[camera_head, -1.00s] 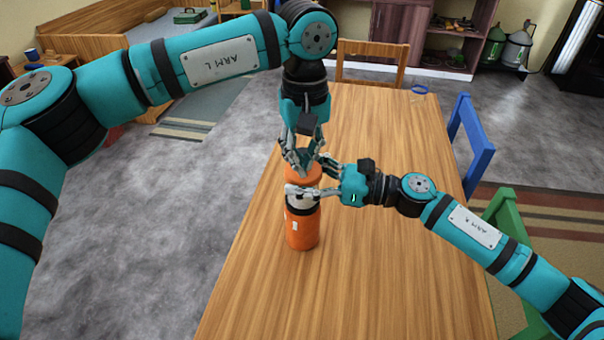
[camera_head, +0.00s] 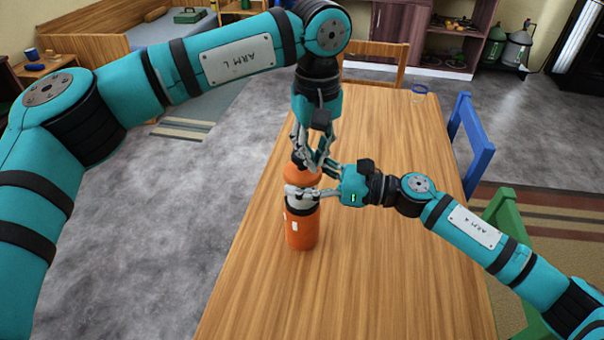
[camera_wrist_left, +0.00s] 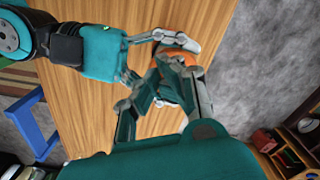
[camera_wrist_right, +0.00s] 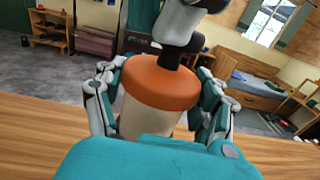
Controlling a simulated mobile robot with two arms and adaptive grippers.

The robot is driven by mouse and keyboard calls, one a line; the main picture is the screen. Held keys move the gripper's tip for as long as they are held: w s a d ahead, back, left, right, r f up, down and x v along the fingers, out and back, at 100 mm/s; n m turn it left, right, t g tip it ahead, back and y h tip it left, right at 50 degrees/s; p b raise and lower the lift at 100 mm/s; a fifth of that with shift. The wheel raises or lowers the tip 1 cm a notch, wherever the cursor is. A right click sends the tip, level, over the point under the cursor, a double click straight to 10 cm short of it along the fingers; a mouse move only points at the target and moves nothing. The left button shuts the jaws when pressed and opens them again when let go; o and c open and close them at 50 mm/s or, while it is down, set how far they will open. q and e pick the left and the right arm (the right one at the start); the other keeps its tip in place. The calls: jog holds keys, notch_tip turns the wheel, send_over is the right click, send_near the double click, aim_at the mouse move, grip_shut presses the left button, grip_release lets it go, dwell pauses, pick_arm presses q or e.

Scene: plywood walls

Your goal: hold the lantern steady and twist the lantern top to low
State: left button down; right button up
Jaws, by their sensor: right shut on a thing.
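The lantern (camera_head: 302,232) stands upright on the wooden table, with an orange base, a pale middle and an orange top (camera_wrist_right: 160,84) bearing a black knob (camera_wrist_right: 180,55). My right gripper (camera_head: 305,197) is shut around the lantern's middle, its fingers on both sides in the right wrist view. My left gripper (camera_head: 313,163) points down from above at the lantern top. Its fingers converge close to the knob in the head view and over the orange top in the left wrist view (camera_wrist_left: 172,66). Whether they touch or grip the knob is unclear.
The table (camera_head: 370,270) is clear around the lantern, apart from a small blue ring-like item (camera_head: 419,89) at the far end. A blue chair (camera_head: 470,140) and a green chair (camera_head: 510,240) stand along the right side, a wooden chair (camera_head: 375,60) at the far end.

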pick_arm(q)
jog(key=shift+s+d+f, duration=0.1)
jog(key=shift+s, duration=0.05)
notch_tip(320, 180, up, 6)
send_over(300, 161)
jog(key=d, duration=0.3)
jog(key=shift+s+d, duration=0.1)
jog(key=shift+s, duration=0.25)
jog(key=shift+s+a+f, duration=0.2)
jog(key=shift+a+f, duration=0.35)
jog(key=shift+f, duration=0.45)
jog(key=shift+s+a+f, duration=0.15)
jog(key=shift+a+f, duration=0.35)
jog(key=shift+f, duration=0.45)
jog(key=shift+s+a+f, duration=0.2)
jog(key=shift+a+f, duration=0.35)
jog(key=shift+f, duration=0.45)
